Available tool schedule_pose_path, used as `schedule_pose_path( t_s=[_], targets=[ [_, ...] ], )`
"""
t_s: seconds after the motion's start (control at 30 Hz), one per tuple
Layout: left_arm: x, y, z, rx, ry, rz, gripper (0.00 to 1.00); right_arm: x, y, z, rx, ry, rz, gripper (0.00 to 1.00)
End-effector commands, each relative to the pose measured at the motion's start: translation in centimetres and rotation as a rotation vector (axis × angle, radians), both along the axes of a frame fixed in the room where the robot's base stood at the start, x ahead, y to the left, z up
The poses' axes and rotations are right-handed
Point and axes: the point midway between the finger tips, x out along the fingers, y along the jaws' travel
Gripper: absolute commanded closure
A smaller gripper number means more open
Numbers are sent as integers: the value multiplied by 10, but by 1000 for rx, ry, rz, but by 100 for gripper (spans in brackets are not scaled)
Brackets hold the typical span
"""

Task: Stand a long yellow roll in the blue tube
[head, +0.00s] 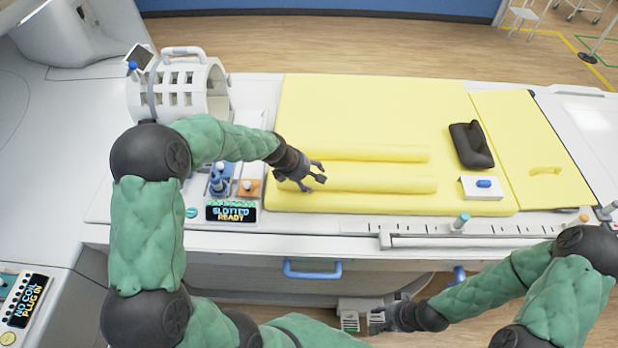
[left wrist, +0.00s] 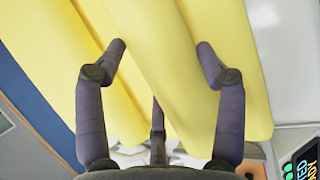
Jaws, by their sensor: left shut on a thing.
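Two long yellow rolls lie side by side on the yellow pad (head: 340,100): a rear roll (head: 370,152) and a front roll (head: 385,183). My left gripper (head: 316,178) is at the left part of the front roll. In the left wrist view, my left gripper's fingers (left wrist: 160,60) stand on either side of a yellow roll (left wrist: 155,45), shut on it. The roll appears to rest on the pad. My right gripper (head: 374,319) is low in front of the table, its fingers apart and empty. I cannot make out a blue tube for certain in either view.
A white slotted cylinder (head: 185,90) stands at the left. Near it are a blue connector holder (head: 222,180) and a display (head: 231,213). A black block (head: 471,145) and a white box (head: 481,187) sit on the pad's right. A rail (head: 480,230) runs along the front.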

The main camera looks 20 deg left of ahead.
Motion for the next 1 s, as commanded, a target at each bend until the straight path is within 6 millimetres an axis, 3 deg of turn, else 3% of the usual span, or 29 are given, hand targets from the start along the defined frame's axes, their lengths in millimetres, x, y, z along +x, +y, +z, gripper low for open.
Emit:
schedule_pose_path(
  t_s=[0.27,0.3,0.4,0.77,1.0],
  targets=[
    [0,1,0,2,-2,0,64,0,0,0,0,0,0,60],
    [0,1,-1,2,-2,0,27,0,0,0,0,0,0,60],
    [0,1,-1,2,-2,0,6,0,0,0,0,0,0,60],
    [0,0,1,2,-2,0,6,0,0,1,0,0,0,60],
    [-10,8,26,2,-4,2,6,0,0,8,0,0,0,60]
  ],
)
